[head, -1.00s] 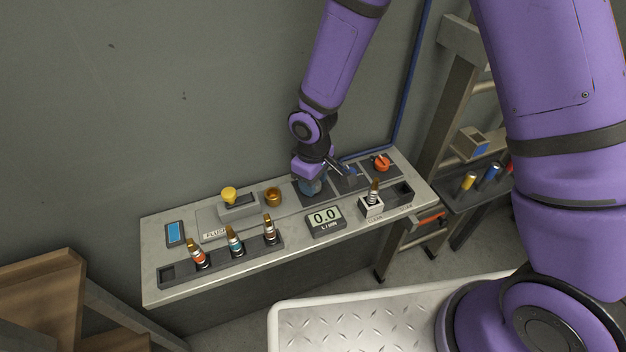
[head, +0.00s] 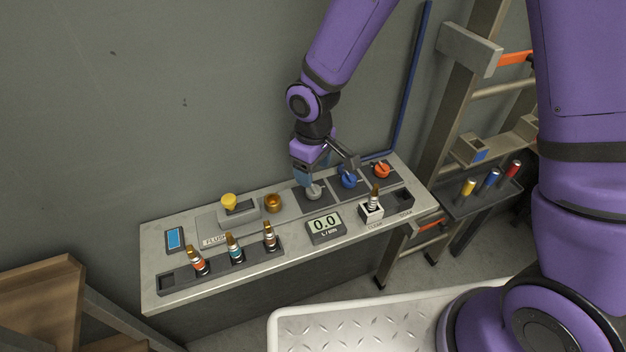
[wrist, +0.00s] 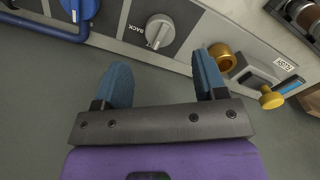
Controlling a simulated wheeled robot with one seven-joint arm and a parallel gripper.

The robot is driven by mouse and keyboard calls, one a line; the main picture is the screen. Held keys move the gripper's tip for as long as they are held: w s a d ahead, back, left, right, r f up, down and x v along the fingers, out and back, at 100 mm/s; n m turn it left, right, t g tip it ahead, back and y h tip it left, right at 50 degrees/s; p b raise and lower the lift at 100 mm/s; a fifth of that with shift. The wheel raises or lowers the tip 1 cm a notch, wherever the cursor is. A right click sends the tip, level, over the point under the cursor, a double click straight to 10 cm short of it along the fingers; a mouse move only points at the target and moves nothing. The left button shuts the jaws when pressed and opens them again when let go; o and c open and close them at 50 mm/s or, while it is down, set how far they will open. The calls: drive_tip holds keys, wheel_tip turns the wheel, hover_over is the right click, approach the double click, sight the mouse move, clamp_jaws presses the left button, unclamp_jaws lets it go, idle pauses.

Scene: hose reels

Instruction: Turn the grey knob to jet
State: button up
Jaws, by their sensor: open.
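The grey knob (head: 314,191) stands on a dark square plate on the bench panel, between the brass cup and the blue knob. A jet mark cannot be read. My gripper (head: 312,174) is just above and behind the grey knob, apart from it. In the wrist view my gripper (wrist: 162,76) is open and empty, its blue fingers spread, with the knob beyond the gap between their tips.
A blue knob (head: 348,180) and an orange knob (head: 381,170) sit to the right. A brass cup (head: 273,203) and a yellow flush button (head: 229,200) are left. A display (head: 325,225) reading 0.0 and several nozzles stand in front. The wall is close behind.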

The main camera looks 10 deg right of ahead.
drive_tip(key=shift+r, duration=2.1)
drive_tip(key=shift+r, duration=0.1)
drive_tip(key=s+d+r+m+t, duration=0.1)
drive_tip(key=s+d+r+m, duration=0.15)
drive_tip(key=d+r, duration=0.55)
drive_tip(key=s+d+r+m+t, duration=0.1)
drive_tip(key=d+r+m+t, duration=0.15)
drive_tip(key=d+r, duration=0.55)
drive_tip(key=s+d+r+m+t, duration=0.1)
drive_tip(key=s+d+r+m, duration=0.1)
drive_tip(key=s+d+r, duration=0.2)
drive_tip(key=s+d+r+m, duration=0.3)
drive_tip(key=s+r, duration=0.3)
drive_tip(key=s, duration=0.5)
drive_tip(key=shift+d+r+t, duration=0.3)
drive_tip(key=shift+d+t, duration=0.05)
drive_tip(key=shift+d, duration=0.55)
